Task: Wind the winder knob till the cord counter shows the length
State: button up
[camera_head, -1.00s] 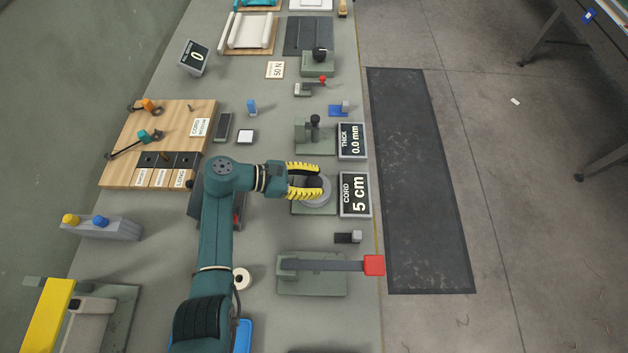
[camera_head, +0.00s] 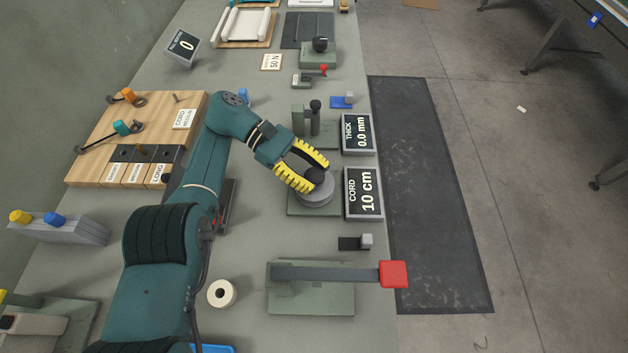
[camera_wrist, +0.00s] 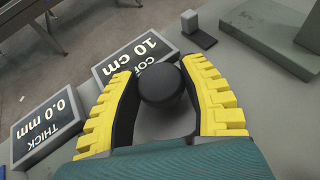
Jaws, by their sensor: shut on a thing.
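The winder knob is a round black knob (camera_wrist: 162,85) on a grey disc (camera_head: 314,195) over a green-grey base on the bench. In the wrist view it sits between the yellow fingers. My gripper (camera_head: 312,176) is shut on the knob; its padded fingers hide part of it in the head view. The cord counter (camera_head: 363,193), a dark sign right of the winder, reads "CORD 10 cm"; it also shows in the wrist view (camera_wrist: 135,60). A board card (camera_head: 186,117) reads "CORD MEDIUM". Three wooden blocks (camera_head: 137,172) carry labels, one reading "LONG".
A "THICK 0.0 mm" display (camera_head: 357,134) and its gauge (camera_head: 314,122) stand just beyond the winder. Nearer me are a small grey block (camera_head: 366,241) and a red-ended lever (camera_head: 393,274). A white roll (camera_head: 222,293) lies left of the lever.

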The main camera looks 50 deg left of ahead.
jog(key=shift+f, duration=0.15)
jog(key=shift+c, duration=0.4)
jog(key=shift+r+m+b, duration=0.3)
jog(key=shift+r+b, duration=0.05)
jog(key=shift+r, duration=0.25)
jog(key=o, duration=1.1)
jog(key=shift+o, duration=0.5)
jog(key=shift+w, duration=0.1)
jog(key=shift+f, duration=0.2)
jog(key=n+p, duration=0.1)
jog(key=p, duration=0.2)
jog(key=shift+t, duration=0.3)
